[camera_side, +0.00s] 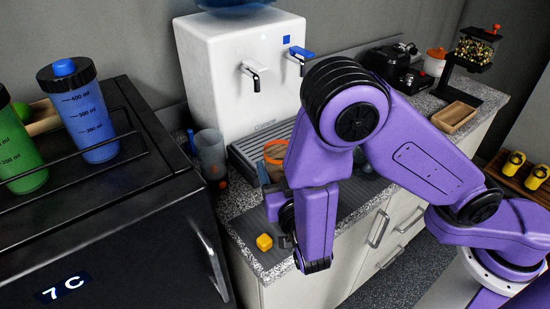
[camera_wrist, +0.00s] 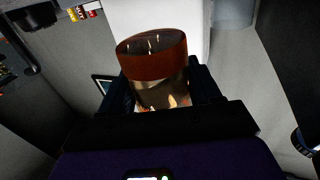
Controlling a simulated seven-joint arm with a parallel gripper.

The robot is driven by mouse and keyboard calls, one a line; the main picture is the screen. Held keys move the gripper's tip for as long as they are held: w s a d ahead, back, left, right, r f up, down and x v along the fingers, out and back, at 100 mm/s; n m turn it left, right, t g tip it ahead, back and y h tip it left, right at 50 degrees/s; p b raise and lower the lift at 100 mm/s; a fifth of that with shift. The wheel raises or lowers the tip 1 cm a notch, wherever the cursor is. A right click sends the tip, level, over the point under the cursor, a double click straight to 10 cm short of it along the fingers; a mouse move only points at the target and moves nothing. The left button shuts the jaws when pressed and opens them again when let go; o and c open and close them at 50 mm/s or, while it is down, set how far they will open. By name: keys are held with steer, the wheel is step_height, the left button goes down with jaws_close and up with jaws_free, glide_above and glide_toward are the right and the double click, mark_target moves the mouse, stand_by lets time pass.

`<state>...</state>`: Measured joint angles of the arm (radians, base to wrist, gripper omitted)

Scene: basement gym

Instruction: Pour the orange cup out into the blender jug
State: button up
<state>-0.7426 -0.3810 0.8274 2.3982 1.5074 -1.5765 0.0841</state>
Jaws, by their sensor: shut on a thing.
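The orange cup (camera_wrist: 152,55) has an orange band around its rim and a clear lower body with orange-brown bits visible in it. My gripper (camera_wrist: 162,88) is shut on its lower body, a dark finger on each side. In the side view, the cup's orange rim (camera_side: 276,151) shows in front of the water dispenser, looking roughly upright. My arm hides part of the cup and most of the gripper there. A grey see-through vessel (camera_side: 209,152), possibly the blender jug, stands on the counter left of the cup, apart from it.
The white water dispenser (camera_side: 215,75) stands close behind the cup, its taps jutting forward. A small yellow block (camera_side: 264,242) lies near the counter's front edge. A black cabinet (camera_side: 130,225) with blue and green bottles is at left. A wooden tray (camera_side: 454,117) is at right.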

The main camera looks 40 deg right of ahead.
mark_target(281, 153)
steer(key=shift+s+a+r, duration=0.1)
steer(key=shift+s+r, duration=0.05)
steer(key=shift+r, duration=2.25)
steer(key=s+d+r+m+g+h, duration=0.1)
steer(key=d+m+g+h, duration=0.1)
steer(key=d, duration=0.6)
steer(key=s+d+r+m+g+h, duration=0.1)
steer(key=s+d+m+g+h, duration=0.1)
steer(key=d+m+g, duration=0.2)
steer(key=s+d+r+m+g+h, duration=0.1)
steer(key=d+m+g+h, duration=0.2)
steer(key=d+g, duration=0.5)
steer(key=shift+s+d+r+m, duration=0.1)
steer(key=shift+d+m, duration=0.2)
steer(key=shift+d, duration=1)
steer(key=shift+s+d+r+m, duration=0.1)
steer(key=shift+d+m, duration=0.2)
steer(key=shift+d, duration=0.95)
steer(key=n+g+y, duration=0.1)
steer(key=g+y, duration=0.1)
steer(key=y, duration=0.1)
steer(key=f+n+g+y, duration=0.1)
steer(key=g+y, duration=0.1)
steer(key=y, duration=0.2)
steer(key=a+f+n+g+y, duration=0.1)
steer(key=g+y, duration=0.1)
steer(key=y, duration=0.1)
steer(key=shift+s+f+y, duration=0.15)
steer(key=shift+s+y, duration=0.15)
